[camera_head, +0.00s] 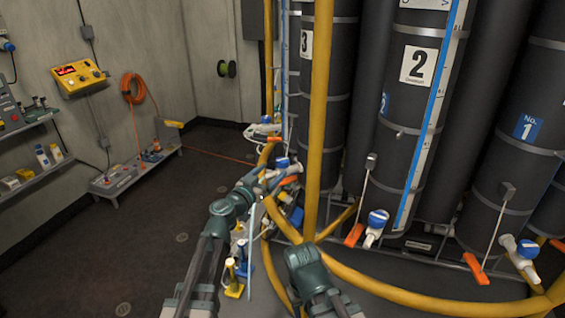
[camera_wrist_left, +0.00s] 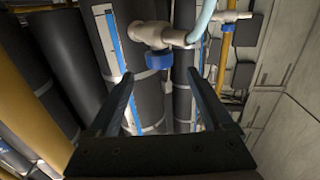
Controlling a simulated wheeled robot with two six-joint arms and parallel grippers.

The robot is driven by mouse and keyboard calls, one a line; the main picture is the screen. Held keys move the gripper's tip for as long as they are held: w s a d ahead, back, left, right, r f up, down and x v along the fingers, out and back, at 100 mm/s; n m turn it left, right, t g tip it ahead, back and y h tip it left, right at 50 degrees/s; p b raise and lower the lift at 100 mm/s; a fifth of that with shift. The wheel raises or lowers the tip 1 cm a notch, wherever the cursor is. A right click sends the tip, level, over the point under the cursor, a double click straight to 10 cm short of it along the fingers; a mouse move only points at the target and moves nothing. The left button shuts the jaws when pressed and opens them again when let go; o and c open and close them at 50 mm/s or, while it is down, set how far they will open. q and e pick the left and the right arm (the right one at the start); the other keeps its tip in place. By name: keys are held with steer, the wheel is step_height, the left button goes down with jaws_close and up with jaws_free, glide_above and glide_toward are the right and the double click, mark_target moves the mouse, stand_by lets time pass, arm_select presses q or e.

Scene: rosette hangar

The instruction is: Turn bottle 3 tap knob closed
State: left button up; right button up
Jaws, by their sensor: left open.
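Bottle 3 is a tall dark cylinder (camera_head: 318,100) with a "3" label, standing left of bottle 2 in the head view. A blue knob (camera_head: 282,162) shows low by bottle 3, just beyond my left gripper (camera_head: 265,184). In the left wrist view a white tap body (camera_wrist_left: 150,35) carries a blue knob (camera_wrist_left: 159,60), seen between the spread fingers of my left gripper (camera_wrist_left: 160,78). The fingers are open and empty; I cannot tell whether they touch the knob. My right arm shows at bottom centre, but its fingers are not visible.
A yellow post (camera_head: 320,110) and curved yellow rail (camera_head: 390,288) stand close to my arms. Bottle 2's tap (camera_head: 377,222) and bottle 1's tap (camera_head: 525,252) are at right.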

mark_target(279, 164)
arm_select(q)
steer(key=x, duration=0.7)
steer(key=shift+w+d, duration=0.25)
steer(key=shift+w, duration=0.1)
jaws_close()
